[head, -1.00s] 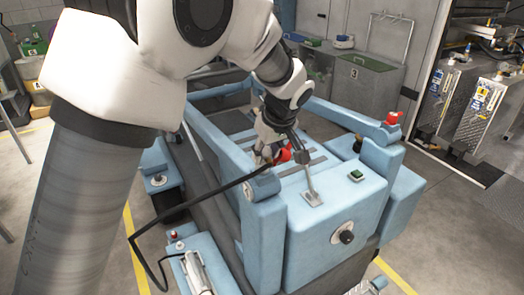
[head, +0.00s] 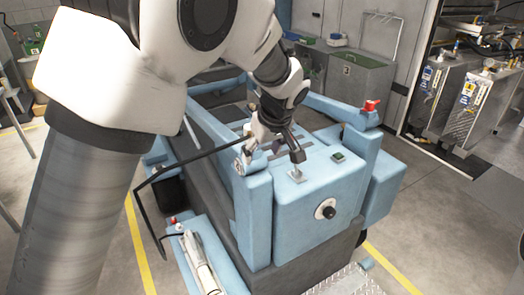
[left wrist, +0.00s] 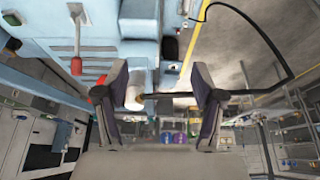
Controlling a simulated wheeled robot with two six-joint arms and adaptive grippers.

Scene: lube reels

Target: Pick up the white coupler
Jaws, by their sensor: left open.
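My left gripper (head: 270,150) is open above the top of the blue machine (head: 285,205). In the left wrist view its two dark fingers (left wrist: 160,92) stand wide apart. A small whitish piece, which looks like the white coupler (left wrist: 134,96), shows between them, close to the left finger, at the end of a black hose (left wrist: 245,92). I cannot tell whether it touches the finger. In the head view the coupler cannot be told apart from the pale gripper parts. The black hose (head: 195,156) runs left from the gripper and bends down. My right gripper is not in view.
A red knob (head: 371,106) sits on the machine's right post. A low blue unit with a white cylinder (head: 198,262) stands at front left. Open floor (head: 425,225) lies to the right.

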